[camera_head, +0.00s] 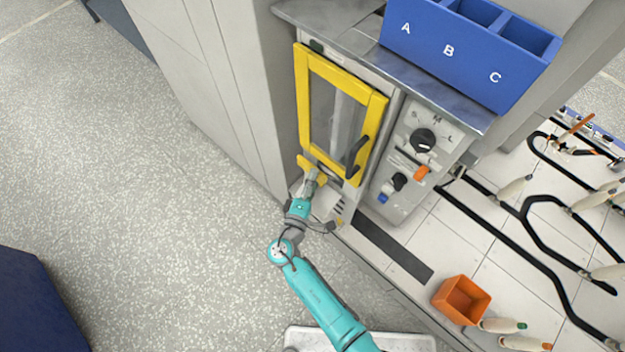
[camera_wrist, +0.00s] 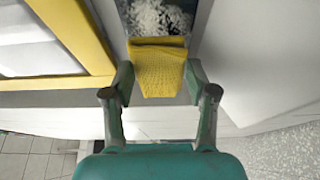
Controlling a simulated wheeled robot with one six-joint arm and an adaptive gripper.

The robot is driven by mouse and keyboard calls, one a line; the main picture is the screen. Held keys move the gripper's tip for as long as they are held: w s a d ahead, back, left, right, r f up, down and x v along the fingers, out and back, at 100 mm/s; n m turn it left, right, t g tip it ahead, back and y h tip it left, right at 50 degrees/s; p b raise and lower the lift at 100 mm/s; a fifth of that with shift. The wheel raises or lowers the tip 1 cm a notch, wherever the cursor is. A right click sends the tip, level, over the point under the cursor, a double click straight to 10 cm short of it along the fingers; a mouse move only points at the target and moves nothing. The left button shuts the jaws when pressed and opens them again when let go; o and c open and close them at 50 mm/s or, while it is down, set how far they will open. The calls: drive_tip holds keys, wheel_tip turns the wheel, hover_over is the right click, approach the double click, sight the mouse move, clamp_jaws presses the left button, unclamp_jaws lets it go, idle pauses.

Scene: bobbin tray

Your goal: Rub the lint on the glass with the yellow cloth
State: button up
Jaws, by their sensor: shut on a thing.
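The yellow cloth (camera_wrist: 158,72) is pinched between the fingertips of my gripper (camera_wrist: 158,80) in the wrist view. Its upper edge lies at the lower end of a narrow dark glass (camera_wrist: 133,20). White fuzzy lint (camera_wrist: 160,17) shows on this glass just beyond the cloth. I cannot tell whether the cloth presses on the glass. In the head view my gripper (camera_head: 313,176) is low at the cabinet's front, under the yellow-framed door, and the cloth (camera_head: 308,165) shows at its tip. The lint and the narrow glass cannot be made out there.
The yellow-framed door (camera_head: 375,125) with a dark handle (camera_head: 356,152) is above my gripper. A knob panel (camera_head: 410,165) is to its right. A blue bin marked A, B, C (camera_head: 425,52) sits on top. An orange box (camera_head: 455,309) stands lower right. Open floor lies left.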

sight(329, 173)
drive_tip(key=shift+w+d, duration=0.45)
drive_tip(key=shift+w, duration=0.1)
idle(0.4)
drive_tip(key=shift+s+d, duration=0.1)
drive_tip(key=shift+s+d, duration=0.95)
drive_tip(key=shift+d, duration=0.2)
drive_tip(key=shift+s+d, duration=0.55)
drive_tip(key=shift+d, duration=0.4)
drive_tip(key=shift+s+d, duration=0.55)
drive_tip(key=shift+d, duration=0.35)
drive_tip(key=shift+s+d, duration=0.55)
drive_tip(key=shift+d, duration=0.4)
drive_tip(key=shift+w, duration=0.1)
drive_tip(key=shift+w+a, duration=0.6)
drive_tip(key=shift+a, duration=0.3)
drive_tip(key=shift+w+a, duration=0.6)
drive_tip(key=shift+a, duration=0.25)
drive_tip(key=shift+w+a, duration=0.6)
drive_tip(key=shift+a, duration=0.3)
drive_tip(key=shift+w+a+f, duration=0.1)
drive_tip(key=shift+w+a, duration=0.95)
drive_tip(key=shift+a, duration=0.15)
